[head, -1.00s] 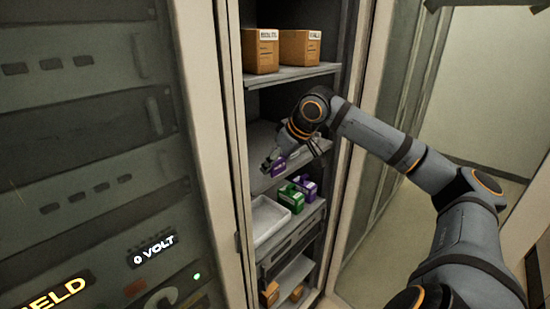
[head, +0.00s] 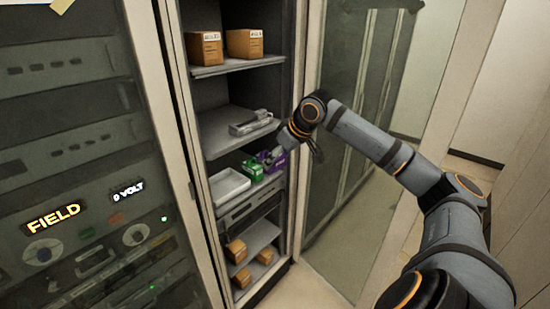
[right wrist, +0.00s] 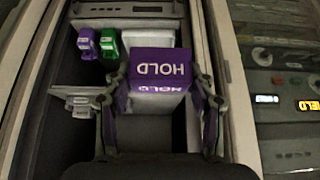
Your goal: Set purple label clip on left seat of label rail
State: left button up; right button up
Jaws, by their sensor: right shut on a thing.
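The purple label clip (right wrist: 165,62), lettered HOLD, sits between the two fingers of my right gripper (right wrist: 161,80) in the right wrist view, its lettering upside down. In the head view my right gripper (head: 279,152) is in the cabinet's right side, in front of the lower shelf, and the held clip is hard to tell from purple things behind it. A grey fitting, which looks like the label rail (head: 252,122), lies on the shelf above. It also shows left of the gripper in the right wrist view (right wrist: 78,99), apart from the clip. My left gripper is not in view.
A green item (head: 251,169) and a white tray (head: 229,186) sit on the lower shelf. A purple item (right wrist: 87,42) stands beside the green one. Brown boxes (head: 204,49) are on the top shelf. The cabinet's side frames bound the opening.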

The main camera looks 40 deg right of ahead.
jog(key=shift+a+f, duration=0.15)
jog(key=shift+f, duration=0.1)
pick_arm(q)
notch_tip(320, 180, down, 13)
jog(key=b, duration=1.3)
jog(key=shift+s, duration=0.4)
pick_arm(e)
jog(key=s+a+f+n+g+y, duration=0.1)
jog(key=s+a+f+n, duration=0.3)
jog(key=a+f, duration=0.7)
jog(key=s+a+f+n+g+y, duration=0.1)
jog(key=s+a+f+n+y, duration=0.2)
jog(key=a+f, duration=0.8)
jog(key=s+a+n, duration=0.2)
jog(key=s+a, duration=0.1)
jog(key=s, duration=0.1)
jog(key=shift+s+a+f+g+y, duration=0.3)
jog(key=shift+a+g, duration=0.1)
